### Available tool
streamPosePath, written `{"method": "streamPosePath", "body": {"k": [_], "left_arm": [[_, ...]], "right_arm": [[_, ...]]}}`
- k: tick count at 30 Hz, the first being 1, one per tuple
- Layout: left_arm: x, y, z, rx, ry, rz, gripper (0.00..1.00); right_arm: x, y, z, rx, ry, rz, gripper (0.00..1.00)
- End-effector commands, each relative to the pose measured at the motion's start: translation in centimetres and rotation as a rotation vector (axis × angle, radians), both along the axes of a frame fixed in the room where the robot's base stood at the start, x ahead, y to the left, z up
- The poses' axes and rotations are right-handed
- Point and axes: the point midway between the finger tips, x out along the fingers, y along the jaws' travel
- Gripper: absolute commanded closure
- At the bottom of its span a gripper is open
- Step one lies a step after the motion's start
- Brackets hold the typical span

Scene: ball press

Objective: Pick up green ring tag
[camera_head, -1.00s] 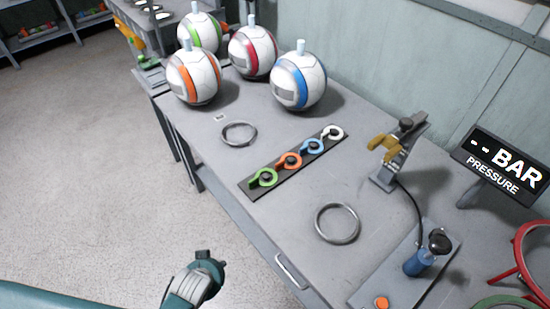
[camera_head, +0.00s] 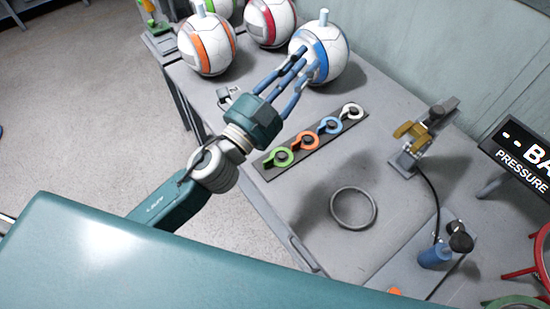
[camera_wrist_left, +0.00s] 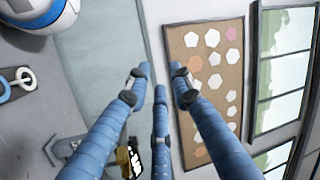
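The green ring tag (camera_head: 280,157) lies at the near left end of a dark strip, around a dark peg. Orange (camera_head: 304,141), blue (camera_head: 330,125) and white (camera_head: 352,111) ring tags sit in line beside it. My left gripper (camera_head: 298,64) is open and empty, its blue fingers spread and pointing up toward the blue-striped ball (camera_head: 322,60). It is raised above the table, left of and beyond the green tag. In the left wrist view the fingers (camera_wrist_left: 158,85) are apart with nothing between them. The green tag does not show there. My right gripper is out of view.
Orange-striped (camera_head: 207,45) and red-striped (camera_head: 270,20) balls stand at the back. A metal ring (camera_head: 353,207) lies in front of the strip. A clamp-like stand (camera_head: 408,150), blue pump (camera_head: 435,254) and pressure display (camera_head: 520,160) are at right.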

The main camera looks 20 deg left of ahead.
Motion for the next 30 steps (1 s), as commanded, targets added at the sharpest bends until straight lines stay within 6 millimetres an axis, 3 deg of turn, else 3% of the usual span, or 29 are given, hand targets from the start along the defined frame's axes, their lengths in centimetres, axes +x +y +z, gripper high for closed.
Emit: {"method": "streamPosePath", "body": {"k": [1, 3, 5, 6, 8, 11, 12, 15, 18, 21, 24, 30], "left_arm": [[-1.6, -3.7, 2.4, 0.138, -0.143, -0.128, 0.78], [-4.7, -8.4, 3.2, 0.341, -0.307, -0.305, 0.78], [-7.4, -11.5, 1.7, 0.535, -0.419, -0.454, 0.78], [-9.0, -12.8, -0.2, 0.675, -0.479, -0.549, 0.78], [-10.9, -13.4, -4.1, 0.897, -0.538, -0.686, 0.78], [-11.8, -10.4, -11.7, 1.288, -0.556, -0.878, 0.78], [-11.5, -8.0, -14.4, 1.439, -0.536, -0.937, 0.78], [-9.8, -0.8, -19.1, 1.773, -0.433, -1.035, 0.78], [-8.3, 5.1, -21.0, 1.988, -0.321, -1.075, 0.78], [-7.5, 8.6, -21.6, 2.101, -0.243, -1.089, 0.78], [-7.1, 9.8, -22.2, 2.142, -0.21, -1.094, 0.78], [-6.2, 9.1, -25.1, 2.143, -0.208, -1.098, 0.78]], "right_arm": [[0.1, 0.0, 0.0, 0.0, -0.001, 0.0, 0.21], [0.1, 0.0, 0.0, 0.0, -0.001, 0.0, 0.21], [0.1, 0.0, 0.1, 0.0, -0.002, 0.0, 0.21], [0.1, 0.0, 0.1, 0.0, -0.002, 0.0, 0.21], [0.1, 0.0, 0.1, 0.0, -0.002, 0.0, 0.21], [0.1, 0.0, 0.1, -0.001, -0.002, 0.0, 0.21], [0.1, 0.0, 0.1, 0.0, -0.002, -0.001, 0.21], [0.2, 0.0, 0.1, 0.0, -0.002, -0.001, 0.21], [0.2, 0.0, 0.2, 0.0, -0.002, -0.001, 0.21], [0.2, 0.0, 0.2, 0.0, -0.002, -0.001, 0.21], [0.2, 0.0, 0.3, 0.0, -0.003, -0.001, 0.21], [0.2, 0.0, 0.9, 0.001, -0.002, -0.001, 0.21]]}}
